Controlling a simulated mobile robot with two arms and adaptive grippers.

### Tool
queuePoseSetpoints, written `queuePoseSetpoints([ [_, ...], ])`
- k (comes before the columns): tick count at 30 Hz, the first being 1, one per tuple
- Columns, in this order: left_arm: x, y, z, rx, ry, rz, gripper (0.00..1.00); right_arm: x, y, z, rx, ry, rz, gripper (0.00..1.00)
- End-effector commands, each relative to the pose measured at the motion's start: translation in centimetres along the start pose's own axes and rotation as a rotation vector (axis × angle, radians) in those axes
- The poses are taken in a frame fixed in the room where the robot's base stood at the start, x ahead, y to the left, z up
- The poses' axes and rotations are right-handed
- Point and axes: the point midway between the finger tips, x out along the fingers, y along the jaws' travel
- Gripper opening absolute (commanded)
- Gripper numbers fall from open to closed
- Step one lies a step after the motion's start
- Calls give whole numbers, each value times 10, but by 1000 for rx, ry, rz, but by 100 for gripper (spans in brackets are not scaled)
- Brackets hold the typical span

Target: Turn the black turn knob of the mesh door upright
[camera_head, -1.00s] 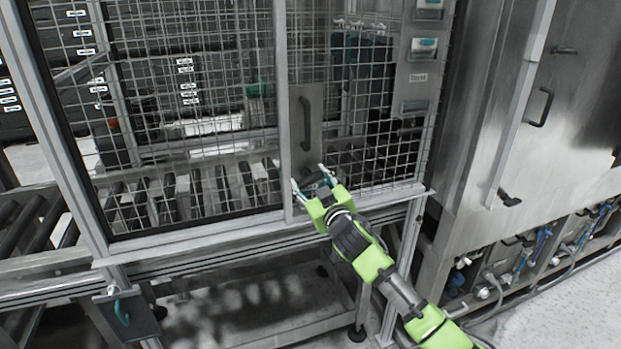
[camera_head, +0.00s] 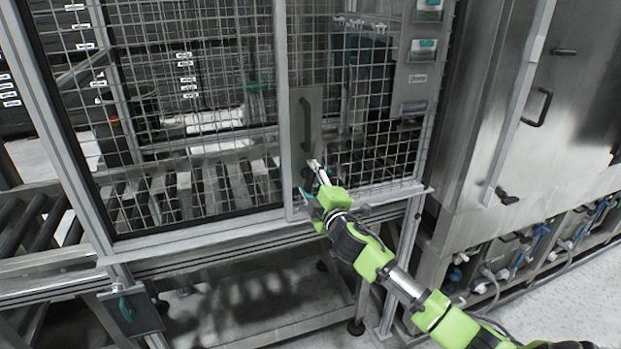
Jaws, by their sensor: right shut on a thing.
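The mesh door (camera_head: 205,120) stands shut in its grey frame. Its metal plate carries a dark vertical handle (camera_head: 306,125). The black turn knob (camera_head: 306,176) sits on the plate below the handle and is mostly hidden by my right gripper (camera_head: 310,178). My right gripper is shut on the knob, with its fingers rolled so that one is above and one is below left. The knob's exact angle cannot be made out. My left gripper is not in view.
A steel cabinet (camera_head: 545,110) with black handles stands at the right. A roller conveyor (camera_head: 40,225) runs behind the mesh and out to the left. A frame rail (camera_head: 200,238) lies below the door. Open floor shows at lower right.

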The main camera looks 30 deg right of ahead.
Motion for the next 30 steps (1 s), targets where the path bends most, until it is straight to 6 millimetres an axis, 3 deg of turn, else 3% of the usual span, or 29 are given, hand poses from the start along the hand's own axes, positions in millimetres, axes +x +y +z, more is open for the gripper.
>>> queuePoseSetpoints([
  [12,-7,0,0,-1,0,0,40,0,0,-1,-246,1,0,28],
  [30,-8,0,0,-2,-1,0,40,0,0,0,-304,1,0,28],
])
